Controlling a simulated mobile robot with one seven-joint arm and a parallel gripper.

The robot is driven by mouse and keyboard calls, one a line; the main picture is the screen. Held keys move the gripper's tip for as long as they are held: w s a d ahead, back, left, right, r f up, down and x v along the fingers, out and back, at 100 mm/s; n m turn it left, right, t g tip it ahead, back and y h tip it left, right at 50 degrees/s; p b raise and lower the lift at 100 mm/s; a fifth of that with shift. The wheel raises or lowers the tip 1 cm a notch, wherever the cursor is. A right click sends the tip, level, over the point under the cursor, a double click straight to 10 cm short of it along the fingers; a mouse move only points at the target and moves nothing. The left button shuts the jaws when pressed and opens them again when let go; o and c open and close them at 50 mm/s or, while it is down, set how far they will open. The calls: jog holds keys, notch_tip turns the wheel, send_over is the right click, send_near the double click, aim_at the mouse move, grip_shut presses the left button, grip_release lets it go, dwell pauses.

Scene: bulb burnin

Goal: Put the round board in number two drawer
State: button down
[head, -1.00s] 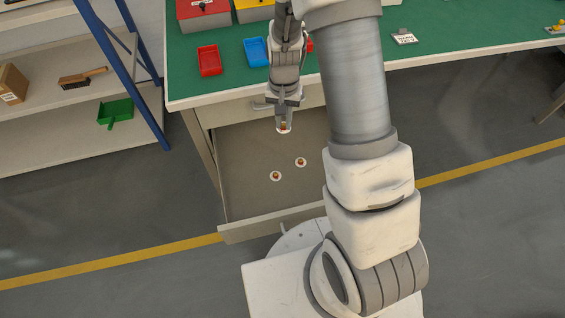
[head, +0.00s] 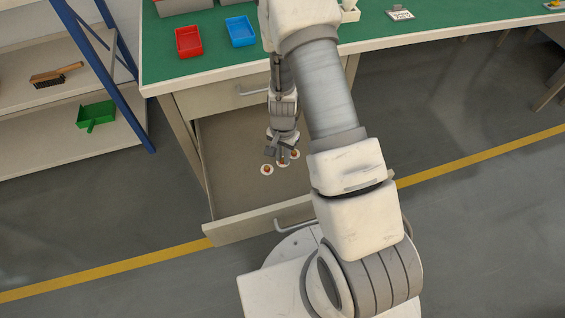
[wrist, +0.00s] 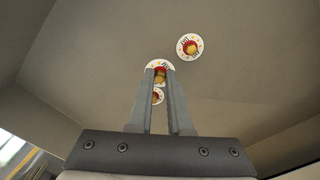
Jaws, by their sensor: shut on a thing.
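The open drawer (head: 235,190) is pulled out below a shut upper drawer; I see no number on it. My gripper (head: 283,160) reaches down inside it, low over its floor. In the wrist view its fingers (wrist: 160,75) are shut on a small round white board (wrist: 153,65) with a red and brass centre. Two similar round boards lie on the drawer floor: one left of the gripper (head: 267,170) and one just right of it (head: 295,153). In the wrist view one is up and right (wrist: 190,47), the other partly hidden between the fingers (wrist: 157,97).
The green bench top (head: 350,42) holds a red tray (head: 189,42) and a blue tray (head: 241,31). The upper drawer front (head: 210,98) overhangs the back of the open drawer. A shelf with a blue post (head: 105,75) stands at left. The drawer's front left floor is clear.

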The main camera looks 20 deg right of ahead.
jog(key=shift+f+b, duration=0.5)
jog(key=shift+f, duration=1.2)
jog(key=shift+f, duration=0.15)
jog(key=c, duration=0.8)
grip_release()
jog(key=shift+c, duration=0.2)
